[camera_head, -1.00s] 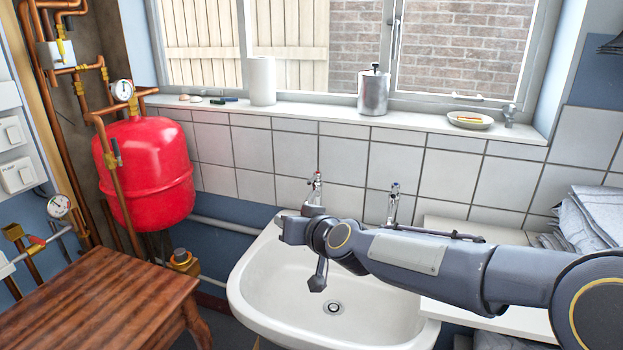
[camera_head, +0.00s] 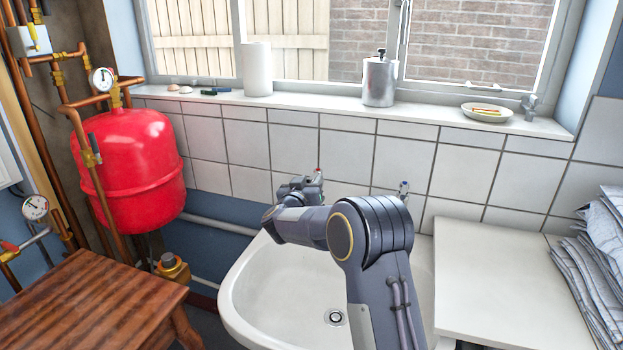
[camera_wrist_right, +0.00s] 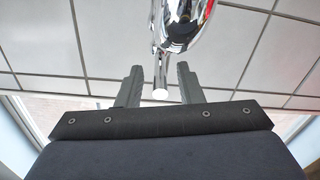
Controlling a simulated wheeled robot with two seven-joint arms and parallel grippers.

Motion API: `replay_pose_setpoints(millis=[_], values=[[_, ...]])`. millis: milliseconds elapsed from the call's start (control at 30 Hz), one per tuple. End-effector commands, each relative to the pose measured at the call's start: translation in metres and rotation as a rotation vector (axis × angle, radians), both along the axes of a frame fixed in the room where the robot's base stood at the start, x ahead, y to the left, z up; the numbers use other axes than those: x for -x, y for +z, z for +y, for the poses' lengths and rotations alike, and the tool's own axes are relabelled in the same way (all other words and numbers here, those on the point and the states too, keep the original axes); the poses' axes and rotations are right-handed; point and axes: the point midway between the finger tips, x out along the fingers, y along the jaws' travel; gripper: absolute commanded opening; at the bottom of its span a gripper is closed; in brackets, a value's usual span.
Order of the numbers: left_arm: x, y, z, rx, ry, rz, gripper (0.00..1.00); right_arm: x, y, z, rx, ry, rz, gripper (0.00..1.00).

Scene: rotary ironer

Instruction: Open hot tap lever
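The hot tap stands at the back of the sink; its red-marked top (camera_head: 318,172) shows just above my right gripper (camera_head: 300,187), and the rest is hidden behind it. In the right wrist view, a chrome tap body (camera_wrist_right: 183,22) fills the top middle, and its thin lever (camera_wrist_right: 161,78) reaches down. My right gripper's fingers (camera_wrist_right: 159,85) are apart, one on each side of the lever's end, with gaps showing on both sides. The cold tap (camera_head: 403,187) stands to the right, partly hidden by my right arm. My left gripper is not in view.
The white sink (camera_head: 262,300) lies under my right arm. A white counter (camera_head: 500,290) with folded cloths (camera_head: 603,240) is at right. The window sill (camera_head: 320,106) holds a paper roll (camera_head: 257,70), a metal dispenser (camera_head: 379,80) and a soap dish (camera_head: 487,112). A red tank (camera_head: 132,165) and wooden table (camera_head: 90,305) are left.

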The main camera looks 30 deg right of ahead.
Motion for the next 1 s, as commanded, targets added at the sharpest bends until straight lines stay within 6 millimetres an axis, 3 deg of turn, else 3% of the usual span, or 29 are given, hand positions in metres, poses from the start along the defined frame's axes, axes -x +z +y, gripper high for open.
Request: replay_pose_setpoints(millis=[133,433,700,1000], values=[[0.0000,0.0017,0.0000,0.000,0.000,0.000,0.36,-0.0089,0.0003,-0.0100,-0.001,0.000,-0.001,0.34],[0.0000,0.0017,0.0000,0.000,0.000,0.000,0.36,-0.0111,-0.0003,-0.0118,-0.002,0.003,0.000,0.34],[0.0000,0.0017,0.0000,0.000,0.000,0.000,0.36,-0.0109,-0.0001,-0.0117,-0.001,0.003,0.000,0.00],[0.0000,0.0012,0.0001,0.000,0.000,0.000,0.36,-0.0103,-0.0001,-0.0124,-0.002,0.003,-0.001,0.00]])
